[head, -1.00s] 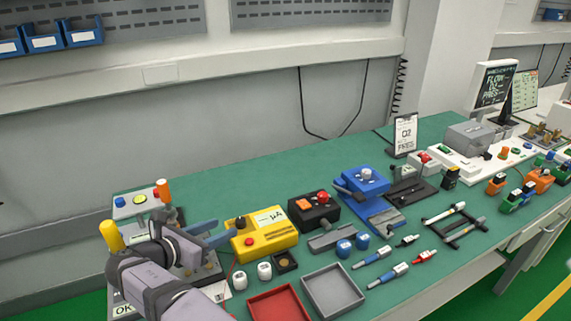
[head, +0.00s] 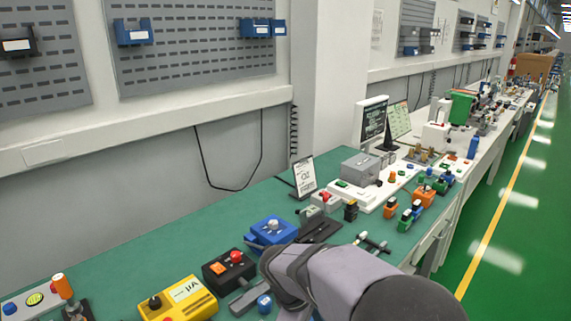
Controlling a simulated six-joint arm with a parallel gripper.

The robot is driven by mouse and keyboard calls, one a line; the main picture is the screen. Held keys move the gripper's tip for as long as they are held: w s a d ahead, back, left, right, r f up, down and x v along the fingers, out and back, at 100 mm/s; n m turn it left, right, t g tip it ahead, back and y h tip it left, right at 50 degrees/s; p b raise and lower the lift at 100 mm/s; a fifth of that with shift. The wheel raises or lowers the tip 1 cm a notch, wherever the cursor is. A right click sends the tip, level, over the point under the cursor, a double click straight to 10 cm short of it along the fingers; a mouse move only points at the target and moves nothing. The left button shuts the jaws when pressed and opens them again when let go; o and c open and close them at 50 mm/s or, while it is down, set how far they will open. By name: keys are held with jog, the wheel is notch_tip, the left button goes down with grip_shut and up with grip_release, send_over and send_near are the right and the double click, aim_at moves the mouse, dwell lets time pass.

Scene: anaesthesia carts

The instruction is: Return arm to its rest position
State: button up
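My arm (head: 345,275) reaches in from the lower right of the head view, grey-lilac with dark joints. Its bend is at the front of the green bench (head: 130,265). The end of the arm runs down out of the bottom of the picture, so my gripper and its fingers are not seen. I cannot tell whether it holds anything. The arm covers part of the bench front, where small items and trays are hidden or out of view.
Left of my arm stand a yellow box (head: 178,299), a black box with a red button (head: 230,271) and a blue device (head: 271,232). Behind it are a small sign (head: 304,176) and a grey-topped white unit (head: 362,168). A clear green floor (head: 510,220) lies to the right.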

jog(key=s+d+m+y+p, duration=0.1)
jog(key=s+d+m, duration=0.3)
jog(key=s+m, duration=0.2)
jog(key=s+d+f+m+g+y, duration=0.1)
jog(key=s+d+m+y, duration=0.1)
jog(key=s+d+m, duration=0.2)
jog(key=s+m, duration=0.3)
jog(key=s, duration=0.3)
jog(key=shift+s+d+g+p, duration=0.15)
jog(key=shift+d+g+p, duration=0.15)
jog(key=shift+p, duration=0.1)
